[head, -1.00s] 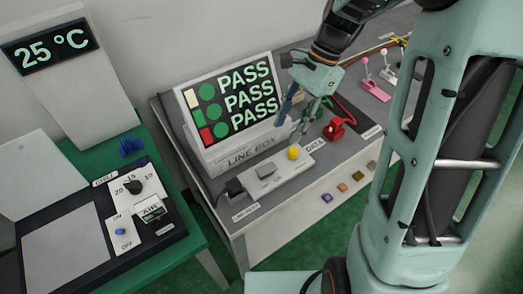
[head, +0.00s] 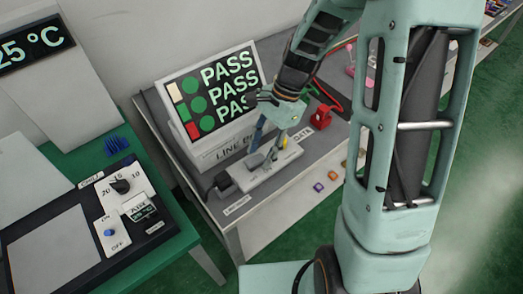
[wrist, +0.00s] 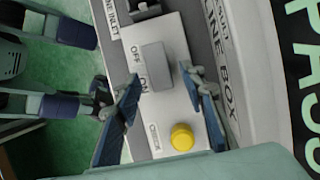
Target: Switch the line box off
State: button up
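The line box's switch panel is a white strip (head: 245,184) on the grey bench, below the screen unit marked LINE BOX (head: 218,152). Its grey rocker switch (wrist: 155,66) lies between the OFF and ON labels in the wrist view; I cannot tell which way it is tilted. A yellow button (wrist: 182,137) sits farther along the same strip. My gripper (head: 262,157) is over the strip, fingers pointing down. In the wrist view my gripper (wrist: 165,82) is open, with one finger on each side of the rocker and nothing held. Contact cannot be judged.
The screen (head: 212,92) showing PASS lines stands close behind. A black plug (head: 221,184) is at the strip's left end. A red clamp-like fixture (head: 321,116) is to the right. A green table (head: 165,238) with a dial panel (head: 126,207) is at left.

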grip_shut()
jog(key=shift+s+a+r+t+h+p, duration=0.2)
jog(key=shift+r+t+h+p, duration=0.15)
jog(key=shift+h+p, duration=0.35)
jog(key=shift+s+a+t+h+p, duration=0.15)
jog(key=shift+t+h+p, duration=0.3)
jog(key=shift+h, duration=0.15)
jog(key=shift+s+a+t+h+p, duration=0.15)
jog(key=shift+t+h+p, duration=0.2)
jog(key=shift+h, duration=0.25)
jog(key=shift+w, duration=0.1)
grip_release()
